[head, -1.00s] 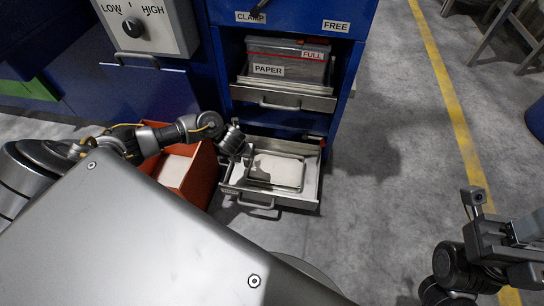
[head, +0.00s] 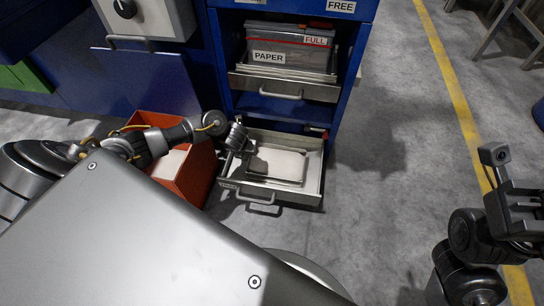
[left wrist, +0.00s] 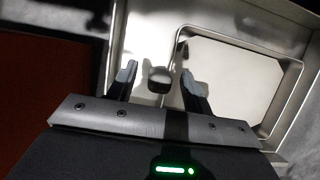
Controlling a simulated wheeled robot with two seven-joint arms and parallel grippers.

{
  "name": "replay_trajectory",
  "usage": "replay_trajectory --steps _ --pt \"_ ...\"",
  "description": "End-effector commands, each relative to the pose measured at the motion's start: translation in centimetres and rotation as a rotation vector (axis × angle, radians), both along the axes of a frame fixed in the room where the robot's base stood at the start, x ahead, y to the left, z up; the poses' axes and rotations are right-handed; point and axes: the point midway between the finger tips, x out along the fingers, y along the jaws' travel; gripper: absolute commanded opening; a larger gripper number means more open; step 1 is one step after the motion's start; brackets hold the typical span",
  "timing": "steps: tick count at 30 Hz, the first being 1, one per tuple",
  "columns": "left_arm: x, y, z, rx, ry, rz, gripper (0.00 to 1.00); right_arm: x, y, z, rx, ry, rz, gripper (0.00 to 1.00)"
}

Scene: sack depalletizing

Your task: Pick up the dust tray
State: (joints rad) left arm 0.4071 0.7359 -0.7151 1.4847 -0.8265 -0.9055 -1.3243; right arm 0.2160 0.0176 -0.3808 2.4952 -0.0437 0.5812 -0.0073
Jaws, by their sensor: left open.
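The dust tray (head: 280,166) is a shallow, rounded metal tray with a pale flat inside, lying in the pulled-out bottom drawer. In the left wrist view the tray's (left wrist: 245,75) metal rim shows at right. A short dark block (left wrist: 159,79), apparently its grip, sticks out at its left side. My left gripper (head: 243,160) is at the tray's left end, over the drawer. In the left wrist view my left gripper's (left wrist: 157,84) fingers are open and apart, with the block in line with the gap; contact cannot be told. My right gripper (head: 522,205) is at the right edge, partly cut off, away from the tray.
The drawer's (head: 313,185) metal walls surround the tray closely. An orange bin (head: 196,175) stands just left of the drawer, below my left arm. Above is an open drawer with a PAPER-labelled box (head: 290,45) in the blue cabinet (head: 350,60). Grey floor is clear at right.

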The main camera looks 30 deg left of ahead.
Motion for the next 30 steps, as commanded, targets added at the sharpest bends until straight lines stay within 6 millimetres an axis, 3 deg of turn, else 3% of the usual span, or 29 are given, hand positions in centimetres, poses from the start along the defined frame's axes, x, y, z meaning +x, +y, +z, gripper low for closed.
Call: replay_trajectory --steps 2,13,25,30 --pt "0.0 0.0 0.1 0.0 0.0 0.0 0.5 0.0 0.0 0.0 0.0 0.001 0.0 0.36" --pt "0.0 0.0 0.0 0.0 0.0 0.0 0.02 0.0 0.0 0.0 0.001 0.001 -0.001 0.36" --pt "0.1 0.0 0.2 -0.001 -0.002 0.001 0.0 0.0 0.0 0.1 0.001 0.001 -0.001 0.36" --pt "0.1 0.0 1.3 -0.001 -0.003 0.0 0.0 0.0 -0.2 0.7 0.005 0.002 -0.005 0.36"
